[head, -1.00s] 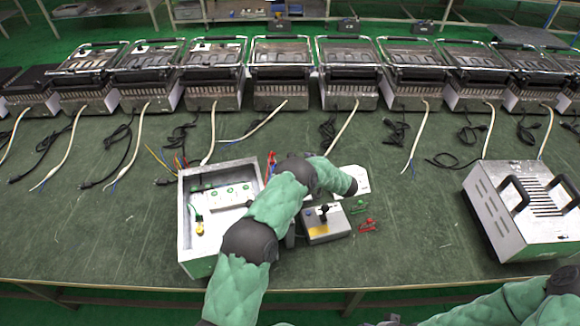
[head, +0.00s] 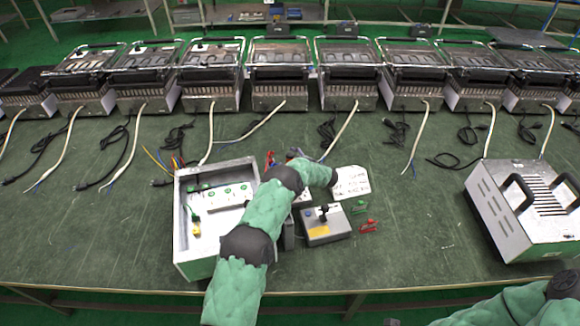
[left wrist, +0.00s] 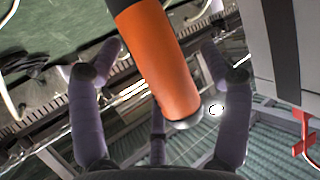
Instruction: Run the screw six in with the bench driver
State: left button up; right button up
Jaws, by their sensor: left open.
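The bench driver shows as an orange cylinder (left wrist: 160,60) with a metal-ringed end in the left wrist view. My left gripper (left wrist: 160,45) is open, with its dark fingers spread on both sides of the driver. I cannot tell whether any finger touches it. In the head view my left arm hides most of the hand and the driver. An open metal housing (head: 182,235) stands left of my arm, with a white terminal block (head: 222,197) inside. Screw six is too small to pick out. My right gripper is out of view.
A grey control box (head: 325,232) with a black knob stands right of my arm. A vented metal cover (head: 525,210) sits at right. Grills with loose cables line the back.

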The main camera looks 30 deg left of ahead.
pick_arm(q)
jog(key=c, duration=1.6)
jog(key=shift+r, duration=0.1)
